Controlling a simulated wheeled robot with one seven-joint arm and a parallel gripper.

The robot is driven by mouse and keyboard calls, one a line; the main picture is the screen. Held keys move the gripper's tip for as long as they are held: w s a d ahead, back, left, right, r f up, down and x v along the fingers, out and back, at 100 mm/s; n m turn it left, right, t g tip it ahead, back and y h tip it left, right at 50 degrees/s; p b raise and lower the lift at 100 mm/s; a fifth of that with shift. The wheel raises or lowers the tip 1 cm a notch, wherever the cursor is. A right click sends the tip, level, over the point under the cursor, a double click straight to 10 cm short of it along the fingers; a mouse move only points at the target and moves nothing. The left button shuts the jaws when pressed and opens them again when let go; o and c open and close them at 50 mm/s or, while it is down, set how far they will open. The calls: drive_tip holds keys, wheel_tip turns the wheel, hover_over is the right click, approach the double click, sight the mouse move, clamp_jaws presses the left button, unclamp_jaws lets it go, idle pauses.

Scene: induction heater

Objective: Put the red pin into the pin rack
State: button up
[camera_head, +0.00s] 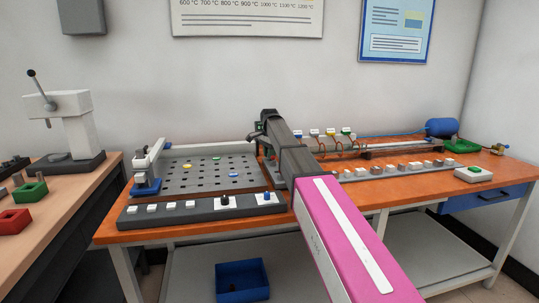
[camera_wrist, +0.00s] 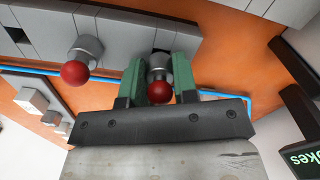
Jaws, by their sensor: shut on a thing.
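In the wrist view my gripper (camera_wrist: 158,80) has its green fingers on both sides of a grey cylindrical pin with a red ball end (camera_wrist: 159,92), and is shut on it. A second, similar red-ended grey piece (camera_wrist: 75,73) stands to the left, apart from the fingers. In the head view my gripper (camera_head: 262,136) is at the back of the orange bench, near the right edge of the perforated grey plate (camera_head: 205,185); its fingers and the held pin are too small or hidden to make out there. I cannot tell which part is the pin rack.
Grey blocks (camera_wrist: 115,27) lie close beyond the fingers. In the head view, a control strip (camera_head: 180,208) runs along the bench front, and a row of small blocks (camera_head: 395,168) lies right of my arm. A blue cylinder (camera_head: 441,127) and green tray (camera_head: 461,145) are at the far right.

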drive_tip(key=shift+f, duration=0.4)
drive_tip(key=o, duration=1.1)
drive_tip(key=shift+c, duration=0.2)
drive_tip(key=shift+r, duration=0.1)
wheel_tip(320, 180, up, 10)
drive_tip(key=shift+f, duration=0.1)
drive_tip(key=shift+r, duration=0.4)
drive_tip(key=shift+s, duration=0.1)
